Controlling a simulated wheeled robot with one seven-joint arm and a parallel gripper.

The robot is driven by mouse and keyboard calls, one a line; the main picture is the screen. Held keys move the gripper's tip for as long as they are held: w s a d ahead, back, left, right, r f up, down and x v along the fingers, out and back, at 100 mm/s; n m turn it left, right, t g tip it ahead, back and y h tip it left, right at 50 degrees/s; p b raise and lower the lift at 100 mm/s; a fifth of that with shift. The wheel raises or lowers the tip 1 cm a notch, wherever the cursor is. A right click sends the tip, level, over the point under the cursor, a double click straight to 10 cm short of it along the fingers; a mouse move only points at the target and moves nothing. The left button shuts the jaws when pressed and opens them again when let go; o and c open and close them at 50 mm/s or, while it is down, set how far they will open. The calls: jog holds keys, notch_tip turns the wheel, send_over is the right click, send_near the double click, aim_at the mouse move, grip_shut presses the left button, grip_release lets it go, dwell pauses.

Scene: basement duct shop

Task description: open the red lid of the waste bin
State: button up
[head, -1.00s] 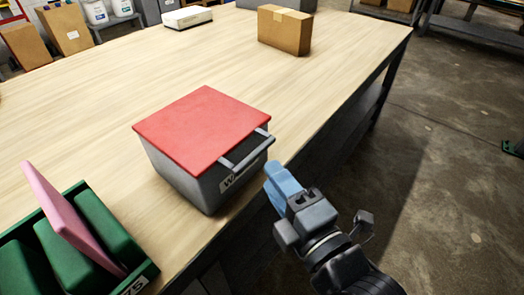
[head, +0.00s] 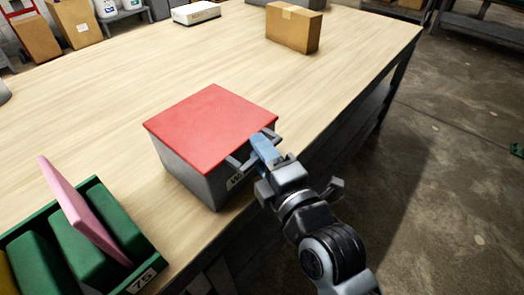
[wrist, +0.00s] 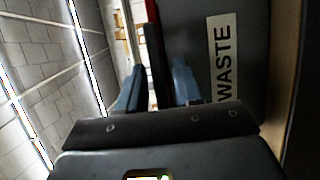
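The grey waste bin (head: 195,180) stands near the table's front edge, with its red lid (head: 212,125) lying flat and shut on top. A grey bar handle (head: 238,164) sticks out from the lid's front edge. My gripper (head: 262,148) is at the handle, its blue fingers covering the bar's middle in the head view. In the wrist view my gripper (wrist: 157,88) is open, its two blue fingers on either side of the dark handle bar (wrist: 157,50). A gap shows between the left finger and the bar. The WASTE label (wrist: 224,60) is beside the right finger.
A green bin (head: 120,235) with green and pink pieces stands left of the waste bin. A cardboard box (head: 293,30) and a white box (head: 196,13) are at the table's far side. The table (head: 330,80) right of the bin is clear.

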grip_shut()
dwell(0.4)
